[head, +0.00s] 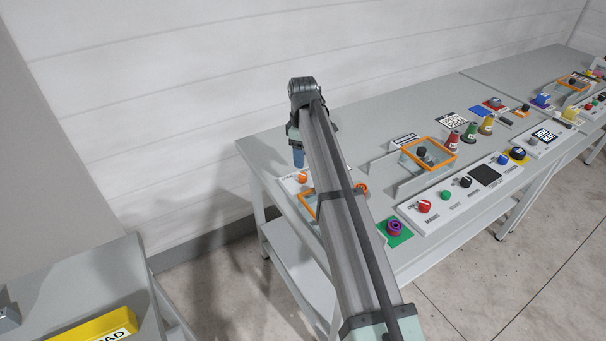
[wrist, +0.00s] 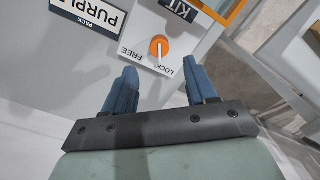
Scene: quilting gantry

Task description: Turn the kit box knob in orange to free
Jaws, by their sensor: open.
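The orange kit box knob (wrist: 159,47) sits on a white plate in the wrist view, with a white pointer line on its face. The words LOCK (wrist: 164,69) and FREE (wrist: 130,54) appear upside down below it. The pointer line runs down the picture, towards LOCK. The knob also shows in the head view (head: 303,177), left of my arm. My gripper (wrist: 160,70) is open and empty. Its blue fingers are spread either side of the knob's line, with the knob beyond the tips and apart from them. In the head view my gripper (head: 298,160) hangs just above the knob.
A KIT label and an orange frame (wrist: 236,12) lie beside the knob plate; a PURPLE label (wrist: 88,14) is to its left. My arm hides part of the bench. A purple knob on a green pad (head: 394,228) and a switch panel (head: 404,212) stand right of it.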

